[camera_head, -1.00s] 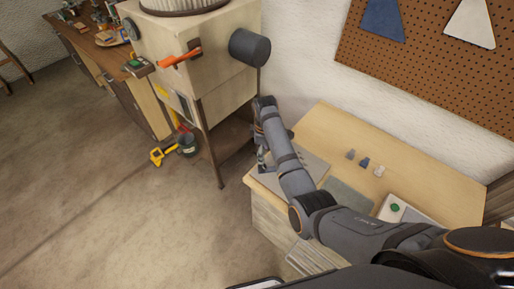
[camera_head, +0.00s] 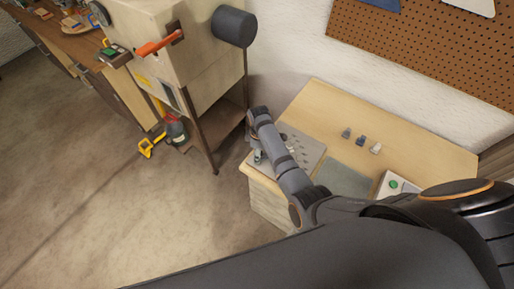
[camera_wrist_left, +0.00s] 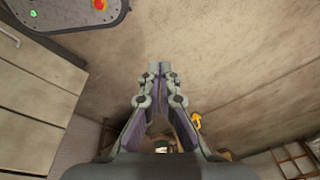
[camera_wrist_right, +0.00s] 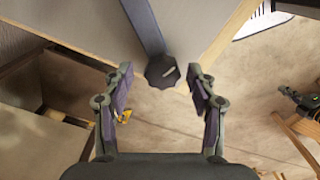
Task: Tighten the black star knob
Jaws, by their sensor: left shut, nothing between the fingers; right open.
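The black star knob (camera_wrist_right: 162,72) shows in the right wrist view, with a light mark on its face, at the end of a blue-grey bar (camera_wrist_right: 143,22). My right gripper (camera_wrist_right: 159,80) is open, its fingers apart on either side of the knob in the picture. I cannot tell how near the fingers are in depth, but I see no contact. In the head view my right arm reaches over the wooden bench (camera_head: 405,135) to its left end, and the knob cannot be made out there. My left gripper (camera_wrist_left: 158,72) is shut and empty in its wrist view.
A machine cabinet with an orange handle (camera_head: 158,42) and a dark grey cylinder (camera_head: 233,26) stands left of the bench. Small pieces (camera_head: 360,141) and a green-button box (camera_head: 395,186) lie on the bench. A yellow item (camera_head: 150,146) is near the cabinet's foot. The floor at left is clear.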

